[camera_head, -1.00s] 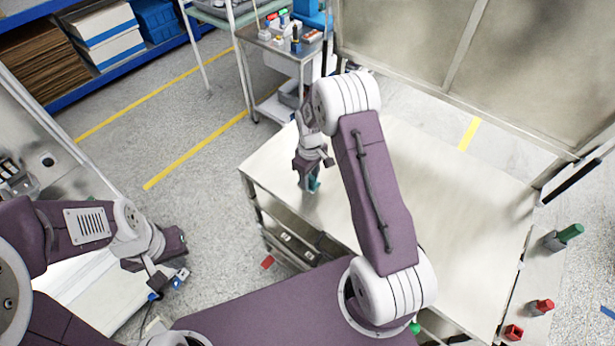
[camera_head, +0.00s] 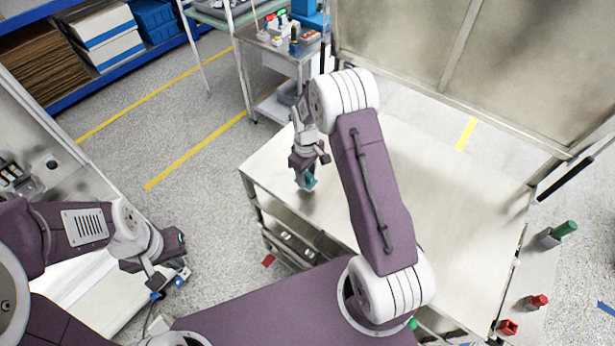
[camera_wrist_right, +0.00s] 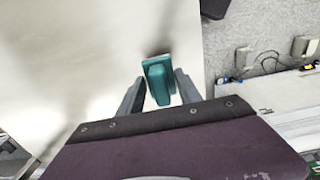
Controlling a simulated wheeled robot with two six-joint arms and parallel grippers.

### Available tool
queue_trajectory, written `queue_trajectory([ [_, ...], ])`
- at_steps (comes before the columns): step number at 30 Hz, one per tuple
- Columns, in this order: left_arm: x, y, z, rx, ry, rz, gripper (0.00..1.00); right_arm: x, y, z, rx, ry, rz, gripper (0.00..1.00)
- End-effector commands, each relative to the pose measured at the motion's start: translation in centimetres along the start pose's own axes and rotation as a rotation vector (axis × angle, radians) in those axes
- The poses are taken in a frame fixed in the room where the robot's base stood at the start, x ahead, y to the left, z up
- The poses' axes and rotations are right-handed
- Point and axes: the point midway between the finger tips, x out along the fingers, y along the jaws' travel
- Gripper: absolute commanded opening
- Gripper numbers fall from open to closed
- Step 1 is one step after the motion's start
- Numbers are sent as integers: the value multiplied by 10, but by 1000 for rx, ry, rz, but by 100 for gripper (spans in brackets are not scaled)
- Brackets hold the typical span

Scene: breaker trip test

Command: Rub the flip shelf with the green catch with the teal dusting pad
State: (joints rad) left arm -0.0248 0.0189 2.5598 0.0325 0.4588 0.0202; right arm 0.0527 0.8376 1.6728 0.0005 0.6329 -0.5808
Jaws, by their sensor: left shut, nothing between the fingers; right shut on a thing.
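The teal dusting pad (camera_head: 309,178) is held in my right gripper (camera_head: 306,172), which points down over the left part of a broad pale metal top (camera_head: 455,215). In the right wrist view the pad (camera_wrist_right: 158,80) sits between the two grey fingers. Whether it touches the surface I cannot tell. A green part (camera_head: 413,324) shows at the top's near edge, partly behind my right arm; I cannot tell if it is the green catch, or if this top is the flip shelf. My left gripper (camera_head: 170,287) is shut and empty at the lower left, apart from the top.
At the right stand a green-capped block (camera_head: 562,230) and two red ones (camera_head: 537,301) (camera_head: 507,327). A metal-framed panel (camera_head: 480,70) rises behind the top. A small cart (camera_head: 290,50) with bottles stands at the back. The top's middle is bare.

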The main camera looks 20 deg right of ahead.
Motion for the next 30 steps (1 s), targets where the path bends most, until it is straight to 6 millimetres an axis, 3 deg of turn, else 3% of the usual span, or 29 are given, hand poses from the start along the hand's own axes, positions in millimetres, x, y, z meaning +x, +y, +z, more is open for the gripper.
queue_trajectory([
  [15, -39, 1, -4, 0, 0, 0, 0, -49, -6, -5, 4, 1, 1, 3],
  [30, -39, 1, -4, 0, 0, 0, 0, -50, -6, -5, 4, 1, 1, 3],
])
